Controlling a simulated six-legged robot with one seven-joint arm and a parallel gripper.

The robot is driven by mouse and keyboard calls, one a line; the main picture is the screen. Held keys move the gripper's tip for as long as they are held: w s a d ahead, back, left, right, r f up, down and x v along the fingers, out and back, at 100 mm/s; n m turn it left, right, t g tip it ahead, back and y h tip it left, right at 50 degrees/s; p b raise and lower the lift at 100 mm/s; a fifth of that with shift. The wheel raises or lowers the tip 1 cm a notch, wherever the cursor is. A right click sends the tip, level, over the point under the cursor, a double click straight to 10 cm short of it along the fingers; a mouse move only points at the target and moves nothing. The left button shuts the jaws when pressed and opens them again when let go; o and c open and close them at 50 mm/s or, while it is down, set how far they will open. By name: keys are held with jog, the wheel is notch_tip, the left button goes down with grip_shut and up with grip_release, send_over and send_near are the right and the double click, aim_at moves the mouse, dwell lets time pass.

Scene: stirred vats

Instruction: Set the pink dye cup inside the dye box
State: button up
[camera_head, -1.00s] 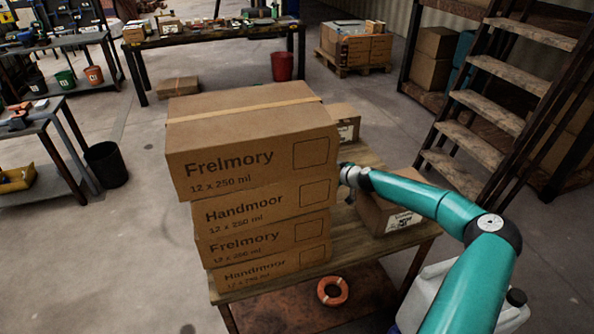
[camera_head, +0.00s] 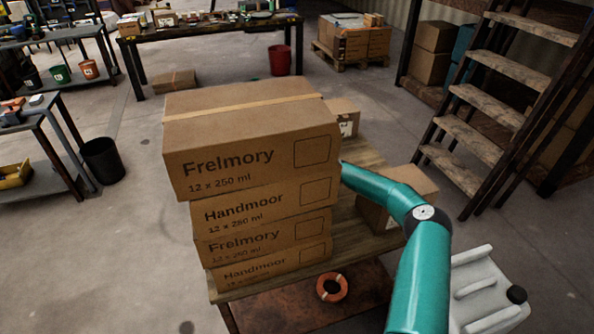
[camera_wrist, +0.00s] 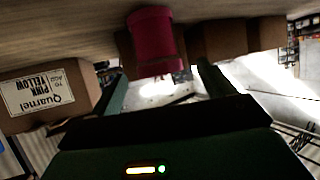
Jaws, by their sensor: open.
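The pink dye cup (camera_wrist: 153,38) shows in the wrist view, which is turned upside down, on the wooden table top (camera_wrist: 70,33). My gripper (camera_wrist: 163,74) is open, with the cup in line with the gap between its fingers. I cannot tell whether the fingers touch it. In the head view the carton stack hides the cup and my gripper.
A tall stack of cartons (camera_head: 250,150) fills the near side of the table. A small labelled box (camera_head: 343,117) stands behind it, and another box (camera_head: 410,187) at the right, partly behind my arm. A white canister (camera_head: 487,290) is at lower right.

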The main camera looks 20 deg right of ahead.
jog(key=shift+x, duration=1.25)
jog(key=shift+w, duration=0.1)
jog(key=shift+r, duration=0.1)
jog(key=c, duration=1.3)
